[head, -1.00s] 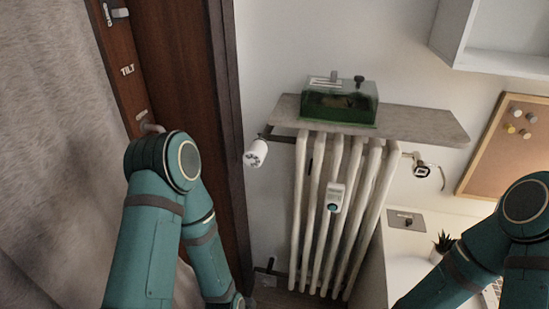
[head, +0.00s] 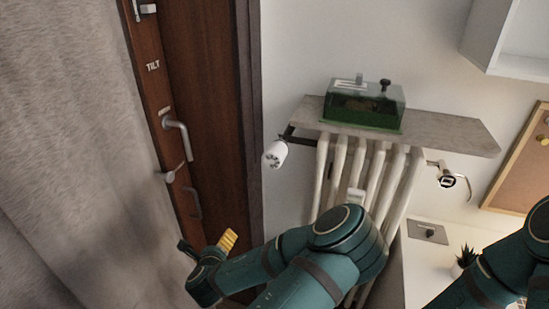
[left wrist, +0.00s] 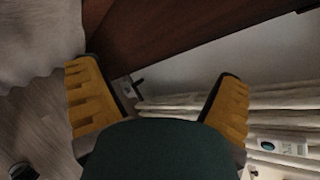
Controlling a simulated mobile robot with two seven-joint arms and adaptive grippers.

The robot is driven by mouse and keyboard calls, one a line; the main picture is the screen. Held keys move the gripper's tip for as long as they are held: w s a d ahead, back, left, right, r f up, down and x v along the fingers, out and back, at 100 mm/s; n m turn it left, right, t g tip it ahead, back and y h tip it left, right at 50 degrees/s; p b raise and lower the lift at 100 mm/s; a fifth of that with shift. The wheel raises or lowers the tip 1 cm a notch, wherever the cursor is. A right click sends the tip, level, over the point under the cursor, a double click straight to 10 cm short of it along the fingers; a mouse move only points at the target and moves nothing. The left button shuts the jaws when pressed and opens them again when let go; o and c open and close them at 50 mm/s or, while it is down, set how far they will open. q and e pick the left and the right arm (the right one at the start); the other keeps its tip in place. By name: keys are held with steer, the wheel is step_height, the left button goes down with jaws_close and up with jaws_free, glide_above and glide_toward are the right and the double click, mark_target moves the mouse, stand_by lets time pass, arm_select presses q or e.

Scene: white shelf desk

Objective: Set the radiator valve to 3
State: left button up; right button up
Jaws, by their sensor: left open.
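The white radiator valve knob (head: 275,154) sits on a dark pipe at the upper left of the radiator (head: 340,165) in the head view. Its number markings are too small to read. My left gripper (head: 208,243) is open and empty, low in front of the brown frame, below and left of the knob. In the left wrist view its yellow fingers (left wrist: 158,80) are spread apart with nothing held between them. The valve knob is not recognisable in that view. My right gripper is out of view; only part of my right arm shows at the right edge.
A green glass box (head: 366,105) stands on the shelf (head: 450,132) above the radiator. The brown framed door or window (head: 205,110) with handles and the grey curtain (head: 75,150) lie to the left. A white meter (left wrist: 283,146) is on the radiator.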

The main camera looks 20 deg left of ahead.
arm_select(q)
steer(key=w+d+r+m+t+h, duration=0.1)
steer(key=w+d+r+m+t, duration=0.15)
steer(key=r, duration=0.25)
steer(key=w+d+r+m+t+h, duration=0.1)
steer(key=w+r+m, duration=0.1)
steer(key=r+m, duration=0.2)
steer(key=m+t+h, duration=0.3)
steer(key=m, duration=0.6)
glide_toward(272, 161)
steer(key=shift+n, duration=0.25)
steer(key=w+b, duration=0.1)
steer(key=w, duration=1.1)
steer(key=shift+w+d+b, duration=0.1)
steer(key=shift+w+b, duration=0.1)
steer(key=shift+b, duration=0.15)
steer(key=shift+c, duration=0.2)
steer(key=shift+f, duration=0.1)
steer(key=c, duration=1.1)
